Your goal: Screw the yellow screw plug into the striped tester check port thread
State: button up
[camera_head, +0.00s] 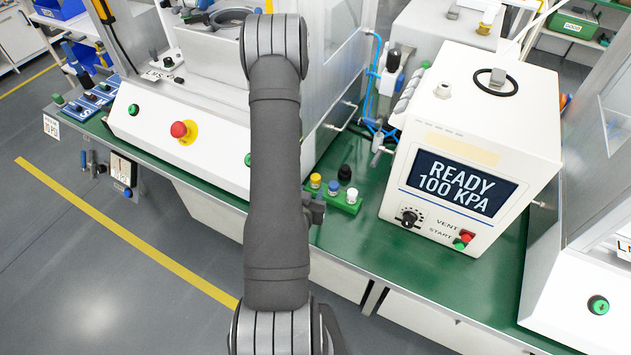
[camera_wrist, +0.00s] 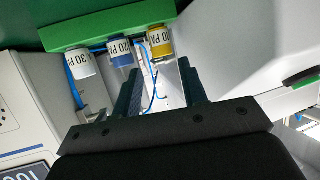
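The yellow screw plug (camera_head: 315,181) stands at the left end of a green rack (camera_head: 343,207) on the bench. In the wrist view the yellow plug (camera_wrist: 160,42), marked with a 10, lies just ahead of my fingertips, roughly between their lines. My gripper (camera_wrist: 160,80) is open and empty, its two dark fingers apart. In the head view part of my gripper (camera_head: 315,207) shows beside the rack; my arm hides the rest. The white tester (camera_head: 470,130) reads READY 100 KPA. A striped cylindrical part (camera_head: 407,92) shows at its left side; I cannot tell its thread.
A blue plug (camera_head: 333,187), a white plug (camera_head: 352,195) and a black knob (camera_head: 344,172) are close to the yellow one. Blue tubes and fittings (camera_head: 378,130) stand left of the tester. Green bench (camera_head: 350,240) is clear in front of the rack.

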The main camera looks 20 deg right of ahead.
aim_at(314, 182)
jog(key=x, duration=0.8)
jog(key=shift+w+f, duration=0.25)
jog(key=shift+w, duration=0.05)
jog(key=c, duration=0.7)
